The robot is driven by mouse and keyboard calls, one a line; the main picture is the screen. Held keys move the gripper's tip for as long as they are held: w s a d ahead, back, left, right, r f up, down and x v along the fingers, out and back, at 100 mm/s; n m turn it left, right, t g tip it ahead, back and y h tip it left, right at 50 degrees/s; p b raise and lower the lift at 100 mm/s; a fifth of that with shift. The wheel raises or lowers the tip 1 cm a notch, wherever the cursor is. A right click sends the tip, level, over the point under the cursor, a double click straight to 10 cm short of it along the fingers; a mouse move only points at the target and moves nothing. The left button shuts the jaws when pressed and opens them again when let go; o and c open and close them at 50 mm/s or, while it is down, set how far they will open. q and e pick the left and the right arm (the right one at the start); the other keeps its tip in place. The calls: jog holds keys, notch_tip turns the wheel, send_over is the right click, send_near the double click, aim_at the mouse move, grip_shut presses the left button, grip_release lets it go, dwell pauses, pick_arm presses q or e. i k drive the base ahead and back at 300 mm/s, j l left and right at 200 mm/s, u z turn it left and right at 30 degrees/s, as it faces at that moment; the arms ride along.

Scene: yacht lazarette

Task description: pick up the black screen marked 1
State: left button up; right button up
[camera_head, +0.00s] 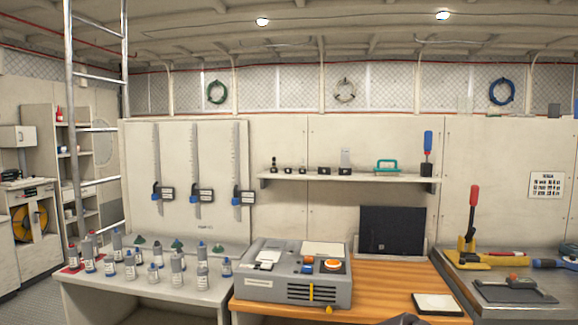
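A black screen-like panel (391,231) stands upright at the back of the wooden bench (390,285), against or close to the white wall panel. A small mark shows near its lower left, too small to read as a 1. A second dark flat panel (514,291) lies on the grey bench at the right, with no readable mark. Neither of my grippers can be made out. A dark rounded shape at the bottom edge, right of centre, is too cut off to identify.
A grey instrument box (295,290) sits on the left of the wooden bench. A white-topped pad (438,303) lies at its front right. Several bottles (186,271) crowd the left table. A shelf (345,178) with small items hangs above the panel.

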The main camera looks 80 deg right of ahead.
aim_at(384, 230)
jog(key=j+z, duration=0.1)
jog(key=z, duration=0.25)
jog(key=j+z, duration=0.1)
jog(key=z, duration=0.3)
jog(key=j+z, duration=0.1)
jog(key=z, duration=4.65)
jog(key=k+j, duration=0.05)
